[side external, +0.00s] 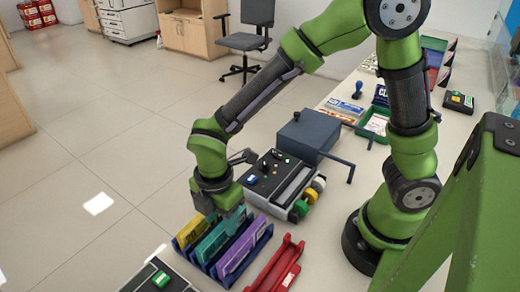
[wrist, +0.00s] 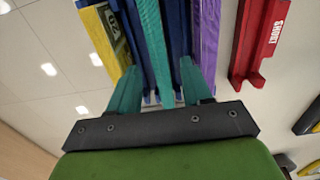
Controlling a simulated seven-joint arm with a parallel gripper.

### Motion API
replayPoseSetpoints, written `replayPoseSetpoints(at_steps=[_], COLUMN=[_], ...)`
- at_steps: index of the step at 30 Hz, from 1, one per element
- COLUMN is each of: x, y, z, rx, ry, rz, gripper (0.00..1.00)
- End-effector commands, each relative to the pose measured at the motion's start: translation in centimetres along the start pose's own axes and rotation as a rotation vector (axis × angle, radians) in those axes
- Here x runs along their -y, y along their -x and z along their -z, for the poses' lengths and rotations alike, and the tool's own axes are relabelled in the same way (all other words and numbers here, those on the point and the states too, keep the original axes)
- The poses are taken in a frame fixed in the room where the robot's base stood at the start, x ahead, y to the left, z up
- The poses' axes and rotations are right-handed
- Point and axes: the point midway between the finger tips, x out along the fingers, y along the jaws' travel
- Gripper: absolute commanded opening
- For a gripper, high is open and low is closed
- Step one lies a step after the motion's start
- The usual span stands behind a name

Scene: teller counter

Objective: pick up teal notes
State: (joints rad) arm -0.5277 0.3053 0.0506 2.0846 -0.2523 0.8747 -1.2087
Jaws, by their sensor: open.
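The teal notes (side external: 212,241) stand upright in the middle slot of a blue rack (side external: 268,233), between yellow notes (side external: 187,234) and purple notes (side external: 240,248). In the wrist view the teal notes (wrist: 154,45) show as a narrow band seen from above. My gripper (side external: 222,212) is over the rack, pointing down. In the wrist view the gripper (wrist: 160,75) is open, with one teal-coloured finger on each side of the teal notes. Gaps show between the fingers and the notes. How deep the fingertips reach is unclear.
A red holder (side external: 275,268) stands right of the rack; its label reads "SHORT" in the wrist view. A counting machine (side external: 275,182) and a dark blue box with a handle (side external: 310,137) stand behind. Another device (side external: 160,277) lies at front left.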

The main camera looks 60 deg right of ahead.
Motion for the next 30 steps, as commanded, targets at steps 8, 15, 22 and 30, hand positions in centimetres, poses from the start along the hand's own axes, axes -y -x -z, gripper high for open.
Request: replayPoseSetpoints(at_steps=[8,15,22,30], x=[0.1,0.1,0.1,0.1], y=[-3.5,-3.7,-3.6,-3.6], z=[-0.1,-0.1,-0.1,0.0], rx=[0.001,0.0,0.0,0.0], ry=[-0.001,-0.001,-0.001,-0.001], rz=[0.002,0.001,0.001,0.0], gripper=[0.49,0.49,0.14,0.0])
